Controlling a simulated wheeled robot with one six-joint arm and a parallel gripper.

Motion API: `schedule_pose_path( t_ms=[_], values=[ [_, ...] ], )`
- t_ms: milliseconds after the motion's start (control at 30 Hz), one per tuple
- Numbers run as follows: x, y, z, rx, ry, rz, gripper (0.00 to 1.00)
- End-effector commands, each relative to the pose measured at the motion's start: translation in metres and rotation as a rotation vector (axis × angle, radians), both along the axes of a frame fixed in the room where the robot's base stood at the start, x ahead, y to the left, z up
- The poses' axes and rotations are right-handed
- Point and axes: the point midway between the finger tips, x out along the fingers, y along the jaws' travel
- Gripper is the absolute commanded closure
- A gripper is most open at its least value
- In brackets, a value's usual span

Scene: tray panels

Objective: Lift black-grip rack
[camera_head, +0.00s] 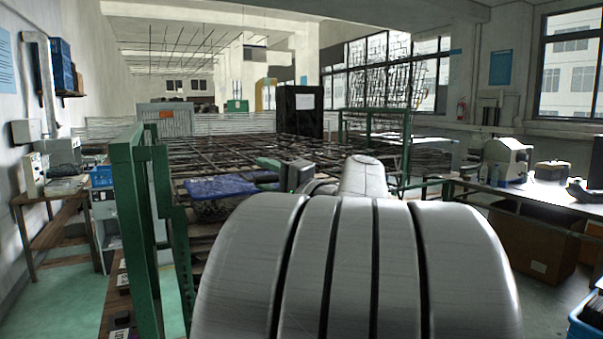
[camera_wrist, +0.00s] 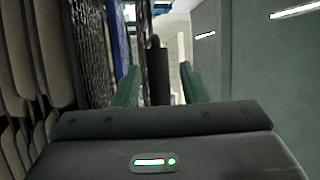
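In the wrist view, a black upright grip (camera_wrist: 158,78) stands between the two green fingers of my gripper (camera_wrist: 157,86). Gaps show on both sides of the grip, so the fingers look open and not pressed on it. How the grip joins its rack is hidden behind the gripper body. In the head view, my silver arm covers the middle, and the gripper is seen only in part just beyond it. A black grip cannot be made out there. Dark wire racks (camera_head: 215,150) lie spread out beyond the arm.
A blue panel (camera_head: 220,187) lies left of my arm. A green post frame (camera_head: 140,225) stands close at the left, with a wooden bench (camera_head: 45,200) behind it. A workbench with machines (camera_head: 510,160) stands at the right. Green floor shows at the far left.

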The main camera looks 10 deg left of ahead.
Motion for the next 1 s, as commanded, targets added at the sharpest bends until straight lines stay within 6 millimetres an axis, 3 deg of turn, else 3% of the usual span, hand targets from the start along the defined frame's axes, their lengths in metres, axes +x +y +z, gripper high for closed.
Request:
schedule_pose_path(
  t_ms=[333,533,567,1000],
  values=[
    [0.002,0.003,0.001,0.0,0.0,0.0,0.61],
    [0.002,0.003,0.0,0.0,0.0,0.0,0.98],
    [0.002,0.003,0.0,0.0,0.0,0.0,1.0],
    [0.001,0.003,0.013,-0.047,-0.034,0.0,1.0]
  ],
)
